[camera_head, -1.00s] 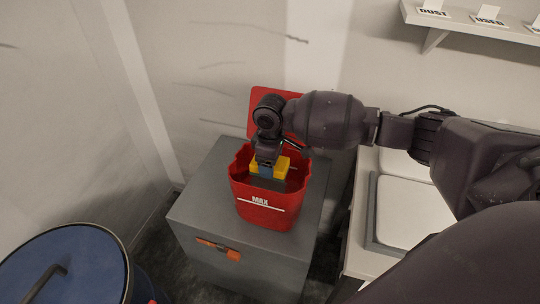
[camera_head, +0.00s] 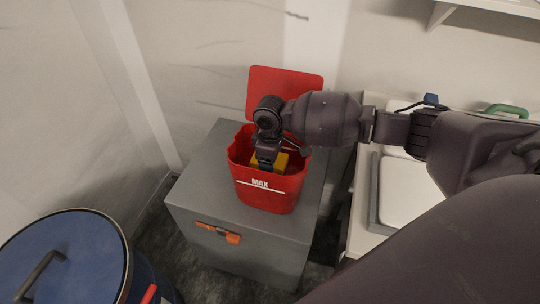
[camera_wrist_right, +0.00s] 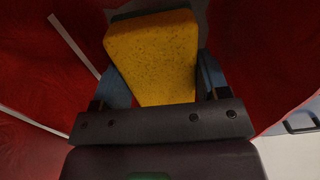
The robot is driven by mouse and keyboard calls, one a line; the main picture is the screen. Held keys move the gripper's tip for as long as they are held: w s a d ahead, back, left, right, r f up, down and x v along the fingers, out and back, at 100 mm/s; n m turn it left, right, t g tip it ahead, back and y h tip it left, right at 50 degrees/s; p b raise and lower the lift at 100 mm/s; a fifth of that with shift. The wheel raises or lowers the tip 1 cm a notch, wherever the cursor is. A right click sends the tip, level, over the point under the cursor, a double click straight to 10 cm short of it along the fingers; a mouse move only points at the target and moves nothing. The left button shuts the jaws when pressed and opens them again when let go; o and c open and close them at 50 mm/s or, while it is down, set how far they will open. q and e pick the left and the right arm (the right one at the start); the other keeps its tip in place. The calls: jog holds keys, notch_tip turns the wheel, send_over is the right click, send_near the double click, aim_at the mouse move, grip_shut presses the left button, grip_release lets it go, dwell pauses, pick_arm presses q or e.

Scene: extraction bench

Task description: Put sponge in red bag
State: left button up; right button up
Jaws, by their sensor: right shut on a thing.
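The red container (camera_head: 268,195), marked MAX, stands open on a grey cabinet with its red lid (camera_head: 284,92) raised behind it. The yellow sponge (camera_head: 281,161) is inside the container's opening, below the rim. My right gripper (camera_head: 266,168) reaches down into the container and is shut on the sponge. In the right wrist view the sponge (camera_wrist_right: 155,60) sits between the two fingers, with red walls around it. Whether it touches the container's bottom is hidden. My left gripper is not in view.
The grey cabinet (camera_head: 195,200) has an orange handle (camera_head: 218,232) on its front. A blue lidded drum (camera_head: 75,262) stands at the lower left. A counter with white-topped trays (camera_head: 405,190) is to the right. Walls close in behind.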

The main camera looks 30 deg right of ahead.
jog(key=o, duration=1)
